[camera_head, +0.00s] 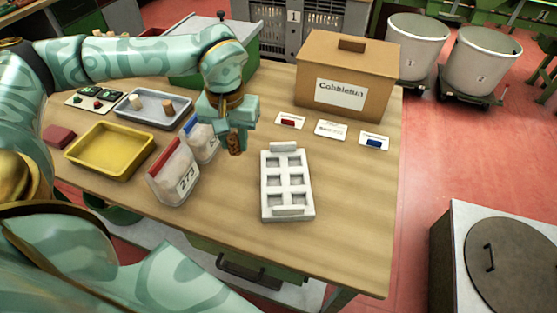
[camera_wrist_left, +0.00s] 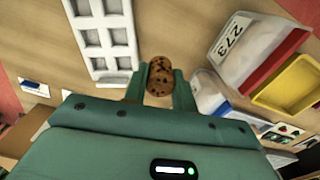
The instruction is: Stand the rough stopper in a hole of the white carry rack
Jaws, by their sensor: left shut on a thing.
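My left gripper (camera_head: 235,131) is shut on the rough stopper (camera_head: 234,146), a brown cork with dark pits. It holds the stopper above the table, to the left of the rack. In the left wrist view the stopper (camera_wrist_left: 160,77) sits between the two fingers of the gripper (camera_wrist_left: 160,88). The white carry rack (camera_head: 265,203) lies on the table with several square holes, all looking empty. The rack also shows at the upper left of the left wrist view (camera_wrist_left: 104,53). My right gripper is not in view.
A bin labelled 273 (camera_head: 171,173) and another bin (camera_head: 201,143) stand left of the gripper. A yellow tray (camera_head: 107,174) and a grey tray (camera_head: 184,117) with stoppers lie further left. A cardboard box (camera_head: 317,67) and small cards (camera_head: 331,130) are behind the rack. Table right of the rack is clear.

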